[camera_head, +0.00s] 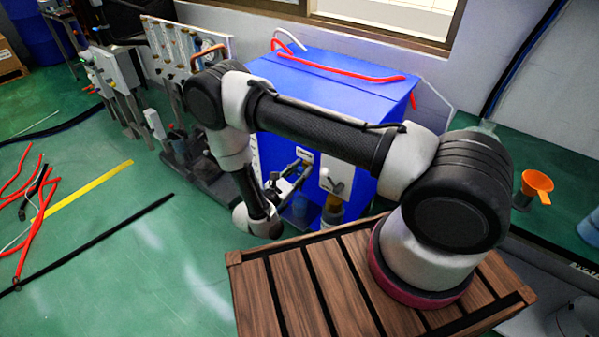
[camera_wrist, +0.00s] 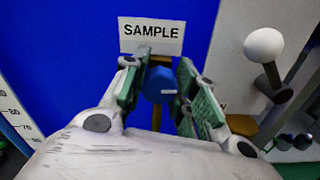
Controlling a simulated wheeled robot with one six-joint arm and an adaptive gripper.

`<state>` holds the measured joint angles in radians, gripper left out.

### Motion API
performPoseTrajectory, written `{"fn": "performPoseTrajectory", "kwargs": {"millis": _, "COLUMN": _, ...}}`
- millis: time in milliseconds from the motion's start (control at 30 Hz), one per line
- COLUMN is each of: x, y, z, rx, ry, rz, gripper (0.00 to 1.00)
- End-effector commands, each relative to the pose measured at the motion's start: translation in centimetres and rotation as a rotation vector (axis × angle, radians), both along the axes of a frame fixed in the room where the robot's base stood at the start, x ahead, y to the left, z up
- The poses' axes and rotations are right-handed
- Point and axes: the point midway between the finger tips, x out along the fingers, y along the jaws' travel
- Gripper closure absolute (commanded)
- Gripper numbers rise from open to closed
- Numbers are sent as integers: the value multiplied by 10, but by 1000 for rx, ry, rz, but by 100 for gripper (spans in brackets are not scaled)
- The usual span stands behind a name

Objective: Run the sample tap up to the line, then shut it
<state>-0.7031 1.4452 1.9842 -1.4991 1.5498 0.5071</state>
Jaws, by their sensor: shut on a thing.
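The sample tap's blue knob (camera_wrist: 160,84) sits between the fingers of my gripper (camera_wrist: 158,72) in the wrist view, under a white SAMPLE label (camera_wrist: 151,36) on a blue panel. The fingers, with green pads, are closed on the knob from both sides. In the head view my gripper (camera_head: 289,178) is at the front of the blue cabinet (camera_head: 345,105). A brass-coloured part (camera_wrist: 241,125) shows right of the fingers. The tap's spout, the vessel below it, its line and any liquid level cannot be made out.
A white ball-ended lever (camera_wrist: 263,46) stands right of the tap. A numbered scale (camera_wrist: 14,112) is at the left edge of the wrist view. Red hoses (camera_head: 34,215) and a yellow strip (camera_head: 85,190) lie on the green floor. An orange funnel (camera_head: 537,184) is at right.

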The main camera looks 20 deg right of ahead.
Motion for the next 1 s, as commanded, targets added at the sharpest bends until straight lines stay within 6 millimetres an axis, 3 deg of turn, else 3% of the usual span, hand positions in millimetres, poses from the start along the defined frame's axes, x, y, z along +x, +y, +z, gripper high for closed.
{"fn": "performPoseTrajectory", "kwargs": {"millis": 200, "x": 0, "y": 0, "z": 0, "rx": -86, "ry": 119, "rz": 0, "gripper": 95}}
{"fn": "performPoseTrajectory", "kwargs": {"millis": 467, "x": 0, "y": 0, "z": 0, "rx": -89, "ry": 123, "rz": 0, "gripper": 95}}
{"fn": "performPoseTrajectory", "kwargs": {"millis": 500, "x": 0, "y": 0, "z": 0, "rx": -89, "ry": 123, "rz": 0, "gripper": 64}}
{"fn": "performPoseTrajectory", "kwargs": {"millis": 600, "x": 0, "y": 0, "z": 0, "rx": -89, "ry": 122, "rz": 0, "gripper": 49}}
{"fn": "performPoseTrajectory", "kwargs": {"millis": 1000, "x": -4, "y": 7, "z": 0, "rx": -88, "ry": 122, "rz": 2, "gripper": 49}}
